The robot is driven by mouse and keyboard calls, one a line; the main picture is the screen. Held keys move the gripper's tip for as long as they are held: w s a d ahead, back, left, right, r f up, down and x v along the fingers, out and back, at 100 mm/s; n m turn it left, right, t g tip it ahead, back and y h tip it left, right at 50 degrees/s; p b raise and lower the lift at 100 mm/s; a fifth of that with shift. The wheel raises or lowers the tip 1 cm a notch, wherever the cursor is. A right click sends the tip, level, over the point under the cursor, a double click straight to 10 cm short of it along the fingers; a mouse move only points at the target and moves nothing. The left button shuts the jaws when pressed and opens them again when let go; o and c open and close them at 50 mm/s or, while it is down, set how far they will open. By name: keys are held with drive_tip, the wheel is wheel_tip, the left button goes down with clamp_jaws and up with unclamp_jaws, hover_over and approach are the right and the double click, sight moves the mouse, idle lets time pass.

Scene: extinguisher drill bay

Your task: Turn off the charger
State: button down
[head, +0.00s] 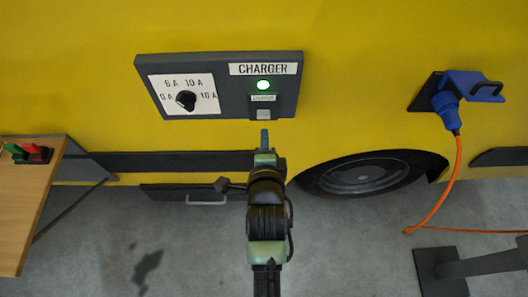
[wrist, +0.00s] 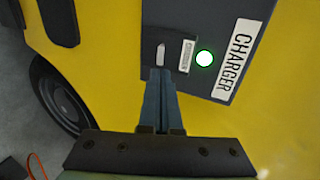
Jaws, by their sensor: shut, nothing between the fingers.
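The dark charger panel (head: 230,75) is on the yellow vehicle side, with a white CHARGER label (head: 263,69). Below the label a round green light (head: 264,85) is lit. Under it are a small label (head: 263,98) and a pale grey switch (head: 263,114). A black knob (head: 186,100) sits on a white dial plate marked in amps; its exact setting is unclear. My gripper (head: 264,132) is shut and empty, just below the switch. In the wrist view its fingertips (wrist: 160,73) are close to the switch (wrist: 160,54); contact cannot be told.
A blue plug (head: 446,104) with an orange cable (head: 444,185) is in a socket at right. A wooden table (head: 30,200) with red and green items (head: 28,153) stands at left. A dark stand (head: 440,270) is at lower right.

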drive_tip(key=v, duration=0.5)
drive_tip(key=shift+r, duration=0.1)
drive_tip(key=shift+r, duration=0.1)
drive_tip(key=shift+b, duration=0.35)
